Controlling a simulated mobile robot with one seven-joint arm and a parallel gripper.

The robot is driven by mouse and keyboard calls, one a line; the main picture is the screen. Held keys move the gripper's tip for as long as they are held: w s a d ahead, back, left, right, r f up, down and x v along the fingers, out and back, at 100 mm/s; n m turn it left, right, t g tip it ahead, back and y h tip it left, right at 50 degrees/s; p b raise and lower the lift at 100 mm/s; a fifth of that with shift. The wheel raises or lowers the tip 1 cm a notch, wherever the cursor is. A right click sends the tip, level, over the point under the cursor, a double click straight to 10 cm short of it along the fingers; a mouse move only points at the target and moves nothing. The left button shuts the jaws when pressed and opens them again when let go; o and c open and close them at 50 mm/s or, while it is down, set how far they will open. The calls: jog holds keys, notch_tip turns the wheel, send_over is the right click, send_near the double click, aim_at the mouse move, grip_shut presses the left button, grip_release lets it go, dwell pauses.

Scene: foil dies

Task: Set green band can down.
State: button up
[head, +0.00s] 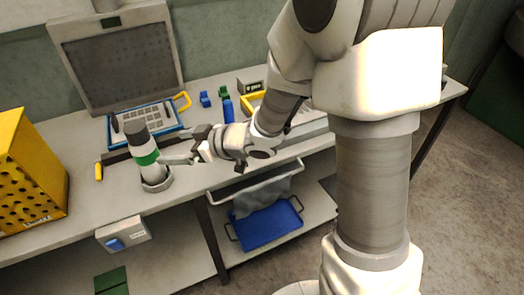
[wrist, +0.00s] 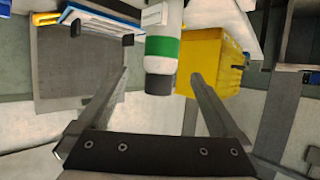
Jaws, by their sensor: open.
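The green band can (head: 142,142) has a dark top, a white body and a green band. In the head view it stands at the front left of the bench, its lower end at a grey hexagonal holder (head: 157,185). Whether it is fully seated there I cannot tell. My gripper (head: 168,159) is at the can's right side, level with the green band. In the wrist view the can (wrist: 162,48) appears upside down, and my gripper's open fingers (wrist: 160,75) lie on either side with gaps to it.
A yellow perforated box (head: 35,170) stands left of the can. A dark bar (head: 118,158) and a blue-edged board (head: 148,120) lie behind it. Blue and green small parts (head: 205,98) are farther back. A blue tray (head: 268,228) is on the lower shelf.

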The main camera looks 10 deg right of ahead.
jog(key=w+d+r+m+t+h, duration=0.3)
jog(key=d+r+h, duration=0.3)
jog(key=d, duration=0.4)
jog(key=s+d+r+m+h, duration=0.4)
jog(key=s+d+h, duration=0.1)
jog(key=d, duration=0.5)
jog(key=s+d+r+m+g, duration=0.1)
jog(key=s+m+g, duration=0.3)
jog(key=s, duration=1.5)
jog(key=shift+d+m+g, duration=0.3)
jog(key=shift+d, duration=0.15)
jog(key=shift+s, duration=0.1)
